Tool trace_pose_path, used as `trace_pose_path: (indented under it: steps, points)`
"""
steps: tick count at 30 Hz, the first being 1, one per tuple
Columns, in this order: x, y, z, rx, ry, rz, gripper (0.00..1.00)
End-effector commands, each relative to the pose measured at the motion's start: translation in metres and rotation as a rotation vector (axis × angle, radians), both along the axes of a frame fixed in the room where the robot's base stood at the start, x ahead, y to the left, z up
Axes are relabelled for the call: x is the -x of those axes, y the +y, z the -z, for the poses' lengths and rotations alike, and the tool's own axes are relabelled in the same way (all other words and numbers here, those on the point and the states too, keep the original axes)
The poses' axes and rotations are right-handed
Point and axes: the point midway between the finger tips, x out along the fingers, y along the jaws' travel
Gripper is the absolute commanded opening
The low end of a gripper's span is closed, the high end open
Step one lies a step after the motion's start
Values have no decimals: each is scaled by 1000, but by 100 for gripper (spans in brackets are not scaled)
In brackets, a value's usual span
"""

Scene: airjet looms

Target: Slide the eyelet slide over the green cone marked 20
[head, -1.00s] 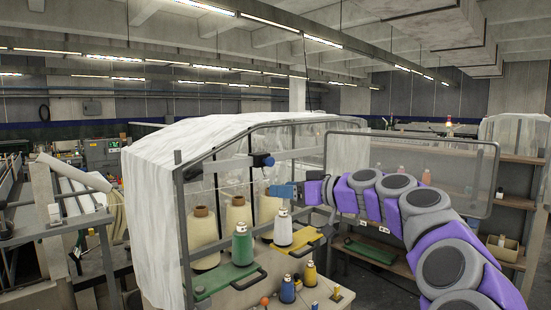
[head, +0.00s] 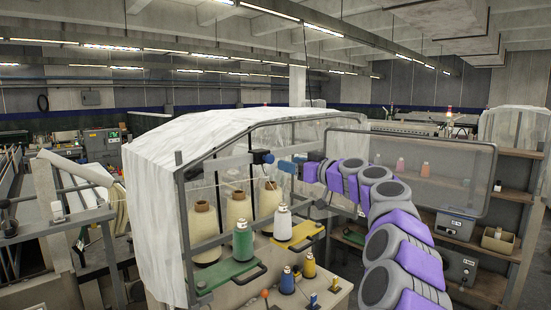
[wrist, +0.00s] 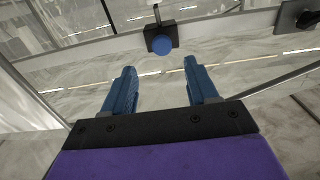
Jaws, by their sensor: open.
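The eyelet slide, a dark block with a blue knob (head: 264,157), sits on the rail above the cones. In the wrist view its round blue knob (wrist: 162,48) lies ahead of my gripper, between the lines of the two fingers and beyond their tips. My gripper (head: 284,165) is just right of the slide; its blue fingers (wrist: 158,72) are apart with nothing between them. The green cone (head: 243,240) stands upright on a green holder (head: 228,273), lower and left of the slide. Its marking is too small to read.
Large cream cones (head: 238,215) stand behind the green cone. A white cone (head: 283,223) is on a yellow holder, with blue (head: 287,281) and yellow (head: 309,265) cones in front. A clear panel (head: 420,170) stands behind my arm. Another dark block (wrist: 298,15) is at the wrist view's upper right.

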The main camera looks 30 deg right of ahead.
Motion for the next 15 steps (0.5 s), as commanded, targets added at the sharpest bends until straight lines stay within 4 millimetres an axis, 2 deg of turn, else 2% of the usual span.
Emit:
trace_pose_path:
  steps: [9,15]
  points:
    - [-42,16,-2,3,1,0,58]
    - [-60,20,-2,3,0,1,58]
